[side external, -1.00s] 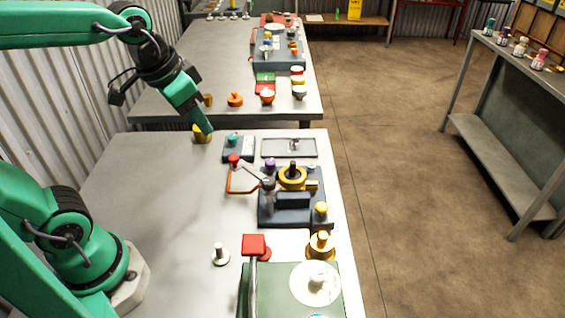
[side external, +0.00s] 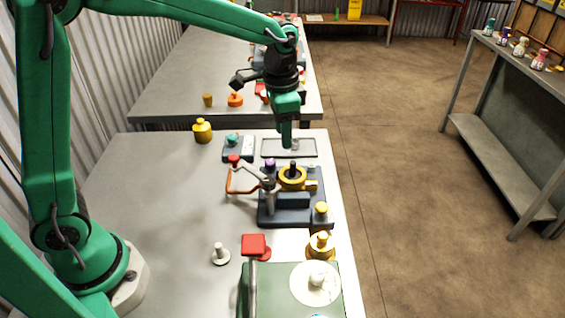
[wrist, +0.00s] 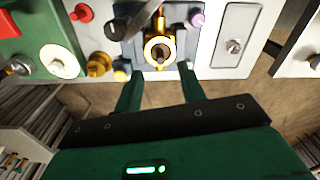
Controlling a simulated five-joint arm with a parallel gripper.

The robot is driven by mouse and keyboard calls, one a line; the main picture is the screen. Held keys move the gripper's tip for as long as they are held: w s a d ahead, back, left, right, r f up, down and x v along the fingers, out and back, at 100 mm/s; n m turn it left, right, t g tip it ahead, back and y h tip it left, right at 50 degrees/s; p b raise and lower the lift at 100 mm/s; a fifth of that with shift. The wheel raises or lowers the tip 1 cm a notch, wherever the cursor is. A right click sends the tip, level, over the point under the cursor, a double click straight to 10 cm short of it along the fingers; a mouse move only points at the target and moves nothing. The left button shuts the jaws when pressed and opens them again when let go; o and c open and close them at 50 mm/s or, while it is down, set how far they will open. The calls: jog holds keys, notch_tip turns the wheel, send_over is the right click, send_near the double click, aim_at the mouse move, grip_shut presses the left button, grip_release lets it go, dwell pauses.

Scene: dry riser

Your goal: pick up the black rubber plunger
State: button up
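The black rubber plunger (side external: 293,167) appears to be the dark upright stub in the middle of a yellow ring (side external: 283,183) on a dark blue fixture (side external: 294,218). In the wrist view a dark centre (wrist: 160,53) shows inside the same yellow ring (wrist: 147,53). My gripper (side external: 287,146) points down above and a little beyond the ring in the side view, not touching it. In the wrist view my gripper (wrist: 158,72) has its two green fingers apart, with nothing between them; the ring shows just past the fingertips.
A yellow knob (side external: 321,208) is nearer. A grey tray (side external: 305,153) lies beyond. A red block (side external: 253,243) stands nearer. The bench's left side is largely clear.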

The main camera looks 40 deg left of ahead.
aim_at(293, 162)
jog(key=shift+w+d+f+m+g, duration=0.15)
jog(key=shift+w+d+f, duration=0.25)
jog(key=shift+f, duration=0.2)
jog(key=shift+w+d+f+m+g, duration=0.15)
jog(key=shift+w+d+f, duration=0.1)
jog(key=shift+w+f, duration=0.25)
jog(key=shift+f, duration=0.15)
jog(key=shift+f, duration=1.2)
jog(key=shift+f, duration=0.1)
jog(key=shift+f, duration=2.5)
jog(key=shift+c, duration=0.2)
grip_shut()
